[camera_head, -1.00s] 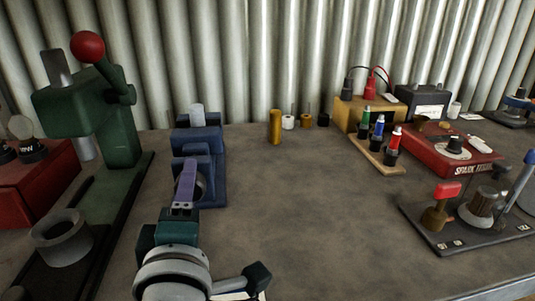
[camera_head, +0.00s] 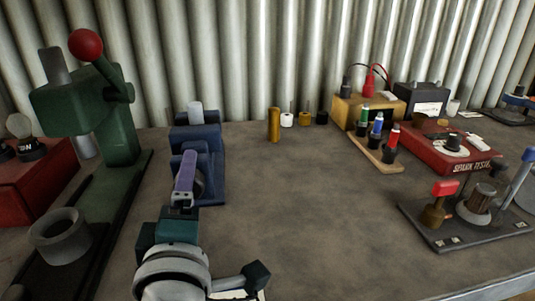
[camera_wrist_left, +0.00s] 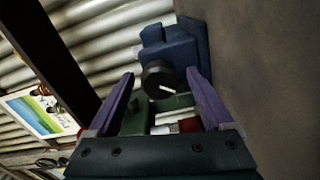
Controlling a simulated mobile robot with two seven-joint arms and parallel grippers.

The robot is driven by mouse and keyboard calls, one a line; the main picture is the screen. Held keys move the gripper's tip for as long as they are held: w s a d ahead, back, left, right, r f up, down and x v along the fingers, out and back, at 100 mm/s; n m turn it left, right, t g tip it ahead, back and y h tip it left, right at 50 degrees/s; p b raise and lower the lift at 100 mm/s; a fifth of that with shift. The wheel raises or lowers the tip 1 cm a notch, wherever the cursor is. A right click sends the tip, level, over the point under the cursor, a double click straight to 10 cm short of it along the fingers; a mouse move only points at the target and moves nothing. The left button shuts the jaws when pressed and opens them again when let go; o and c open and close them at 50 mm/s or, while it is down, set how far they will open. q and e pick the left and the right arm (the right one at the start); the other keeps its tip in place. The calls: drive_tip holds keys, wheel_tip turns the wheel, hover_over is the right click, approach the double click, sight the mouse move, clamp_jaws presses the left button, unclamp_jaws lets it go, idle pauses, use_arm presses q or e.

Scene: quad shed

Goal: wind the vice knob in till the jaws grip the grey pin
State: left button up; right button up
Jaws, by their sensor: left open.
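The blue vice (camera_head: 208,150) stands on the bench, left of centre in the head view, and also shows in the wrist view (camera_wrist_left: 178,48). The grey pin (camera_head: 195,113) stands upright at its far end, its lower part hidden. The dark round vice knob (camera_wrist_left: 158,82), with a white mark on its face, faces the left wrist camera. It is mostly hidden behind my fingers in the head view. My left gripper (camera_head: 187,160) is open, its purple fingers on either side of the knob in the wrist view; I cannot tell whether they touch it. My right gripper is out of view.
A green press (camera_head: 120,135) with a red-ball lever stands close on the left. A brass cylinder (camera_head: 274,126) and small spools stand behind. A red spark tester (camera_head: 450,150) and a dark switch board (camera_head: 465,228) are right. The middle bench is clear.

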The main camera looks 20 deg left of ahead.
use_arm(q)
drive_tip(key=shift+s, duration=0.1)
drive_tip(key=v, duration=0.9)
drive_tip(key=shift+s+d, duration=0.3)
